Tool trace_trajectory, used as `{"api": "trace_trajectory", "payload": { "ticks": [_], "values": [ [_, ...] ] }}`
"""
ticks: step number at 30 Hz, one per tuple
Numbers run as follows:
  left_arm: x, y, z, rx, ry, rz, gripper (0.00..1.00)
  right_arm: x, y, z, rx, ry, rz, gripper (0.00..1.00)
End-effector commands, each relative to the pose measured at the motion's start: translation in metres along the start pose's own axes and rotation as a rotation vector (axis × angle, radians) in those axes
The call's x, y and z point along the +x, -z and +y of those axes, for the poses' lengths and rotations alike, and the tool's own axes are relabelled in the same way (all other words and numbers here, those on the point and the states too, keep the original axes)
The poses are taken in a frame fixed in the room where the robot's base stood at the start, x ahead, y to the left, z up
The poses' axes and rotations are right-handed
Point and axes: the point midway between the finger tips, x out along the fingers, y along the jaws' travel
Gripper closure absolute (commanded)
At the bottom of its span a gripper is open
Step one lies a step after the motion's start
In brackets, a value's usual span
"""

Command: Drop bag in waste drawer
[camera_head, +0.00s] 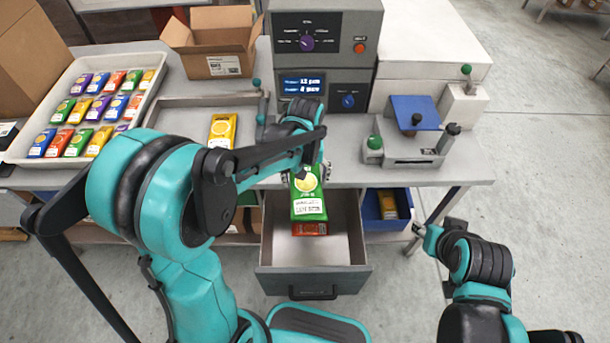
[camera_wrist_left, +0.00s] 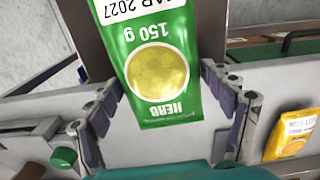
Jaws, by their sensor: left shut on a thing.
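A green bag (camera_head: 308,203) with a yellow circle and a white label hangs from my left gripper (camera_head: 308,172), which is shut on it. The bag is above the open waste drawer (camera_head: 312,282), a grey metal drawer under the bench. A red bag (camera_head: 310,229) lies in the drawer, partly hidden by the green one. In the left wrist view the green bag (camera_wrist_left: 158,75) sits between the fingers of the left gripper (camera_wrist_left: 165,115). My right gripper (camera_head: 425,232) is at the lower right, away from the drawer; its fingers are too small to read.
A white tray (camera_head: 15,150) with rows of coloured bags stands at the back left. A blue bin (camera_head: 372,218) is right of the drawer.

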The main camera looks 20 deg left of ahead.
Motion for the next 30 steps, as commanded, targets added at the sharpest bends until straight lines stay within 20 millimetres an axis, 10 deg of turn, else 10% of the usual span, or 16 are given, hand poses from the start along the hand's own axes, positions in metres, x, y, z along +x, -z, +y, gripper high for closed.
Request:
{"api": "trace_trajectory", "payload": {
  "ticks": [29,30],
  "values": [
    [0.061,-0.001,0.001,0.005,0.000,0.000,0.52,0.038,-0.027,0.000,0.000,0.000,0.000,0.60],
    [0.061,-0.001,0.001,0.005,0.000,0.000,0.16,0.038,-0.027,0.000,0.000,0.000,0.000,0.60]
  ]
}}
